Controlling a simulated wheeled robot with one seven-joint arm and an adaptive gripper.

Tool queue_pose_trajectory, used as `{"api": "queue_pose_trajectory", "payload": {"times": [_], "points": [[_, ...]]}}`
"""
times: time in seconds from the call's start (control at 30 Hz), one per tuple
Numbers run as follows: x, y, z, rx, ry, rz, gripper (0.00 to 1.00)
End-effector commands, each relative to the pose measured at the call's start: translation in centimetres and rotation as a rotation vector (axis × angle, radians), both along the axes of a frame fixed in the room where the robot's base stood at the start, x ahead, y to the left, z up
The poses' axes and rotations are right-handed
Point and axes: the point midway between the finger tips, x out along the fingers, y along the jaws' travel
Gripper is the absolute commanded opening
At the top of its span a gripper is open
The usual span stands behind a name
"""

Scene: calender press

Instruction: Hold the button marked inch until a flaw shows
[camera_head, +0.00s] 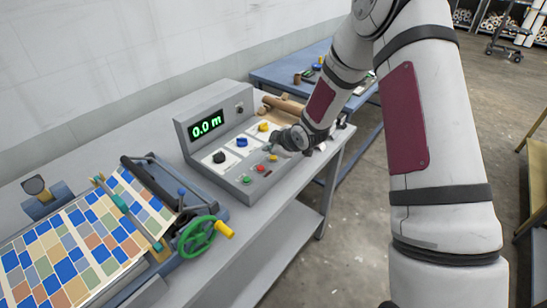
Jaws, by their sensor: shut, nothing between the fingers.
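A grey control box (232,124) stands on the bench, its green display (207,124) reading 0.0 m. Its sloped face bears a black button (219,157), a blue button (241,142) and a yellow button (263,127) on white plates. Along its front are a small green button (246,179), a red one (261,168) and another beside my gripper. The labels are too small to read, so I cannot tell which is marked inch. My gripper (277,149) is shut and empty at the box's right side; its tips are small, and I cannot tell whether they touch anything.
A patterned sheet (75,245) of coloured squares lies on the press at the left, with a green handwheel (197,236) at its front. I see no clear flaw on the sheet. Brown rolls (284,106) lie behind the box. A blue table (285,72) stands farther back.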

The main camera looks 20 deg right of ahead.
Motion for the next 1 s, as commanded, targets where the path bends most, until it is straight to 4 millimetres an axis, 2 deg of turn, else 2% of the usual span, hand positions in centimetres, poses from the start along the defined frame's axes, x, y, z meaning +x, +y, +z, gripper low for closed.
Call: {"api": "queue_pose_trajectory", "payload": {"times": [0.43,0.8,1.0], "points": [[0.0,0.0,0.7,0.000,0.000,0.000,0.00],[-0.1,0.0,4.0,0.001,-0.001,-0.001,0.00],[-0.1,0.0,5.2,-0.001,0.001,-0.001,0.00]]}}
